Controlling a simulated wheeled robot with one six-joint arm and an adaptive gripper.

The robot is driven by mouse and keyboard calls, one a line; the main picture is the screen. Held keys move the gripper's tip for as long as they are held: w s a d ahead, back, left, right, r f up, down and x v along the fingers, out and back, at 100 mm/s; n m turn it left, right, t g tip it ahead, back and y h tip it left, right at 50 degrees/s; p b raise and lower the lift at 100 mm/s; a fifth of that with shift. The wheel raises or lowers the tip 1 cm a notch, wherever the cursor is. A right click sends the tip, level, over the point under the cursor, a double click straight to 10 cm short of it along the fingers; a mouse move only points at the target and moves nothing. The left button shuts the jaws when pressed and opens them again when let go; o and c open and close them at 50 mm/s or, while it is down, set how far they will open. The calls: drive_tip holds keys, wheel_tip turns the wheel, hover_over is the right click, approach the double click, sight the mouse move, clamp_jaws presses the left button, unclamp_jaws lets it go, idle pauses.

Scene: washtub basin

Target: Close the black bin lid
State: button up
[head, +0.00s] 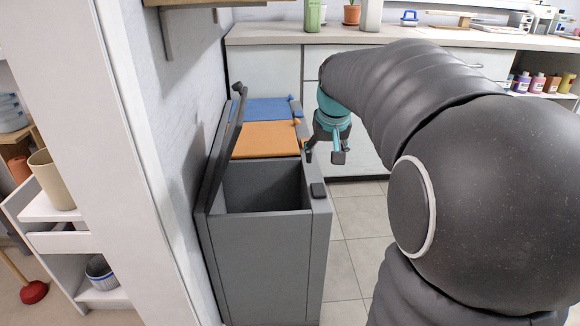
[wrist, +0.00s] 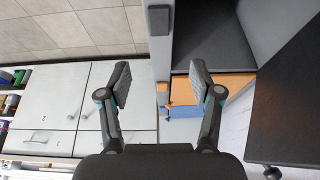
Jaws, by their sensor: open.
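The black bin lid (head: 222,155) stands open in the head view, nearly upright along the left, wall side of the grey bin (head: 268,265). It also shows as a dark panel at the right of the wrist view (wrist: 288,105). The bin's front compartment is open, and its dark inside (wrist: 212,38) shows in the wrist view. My gripper (head: 325,154) is open and empty, at the bin's right side near the orange lid. In the wrist view its fingers (wrist: 160,84) are spread apart over the bin's edge, and the black lid is to their right, apart from them.
An orange lid (head: 264,139) and a blue lid (head: 266,109) lie shut on the compartments behind. A white wall (head: 184,100) stands close on the bin's left. A counter with cabinets (head: 270,68) is at the back. Tiled floor (head: 350,250) is clear right of the bin.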

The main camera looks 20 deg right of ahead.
sight(318, 187)
drive_tip(key=x, duration=1.3)
drive_tip(key=shift+w+d+f+b, duration=0.15)
drive_tip(key=shift+w+f+b, duration=0.1)
drive_tip(key=shift+f+b, duration=0.05)
drive_tip(key=shift+c, duration=0.2)
clamp_jaws()
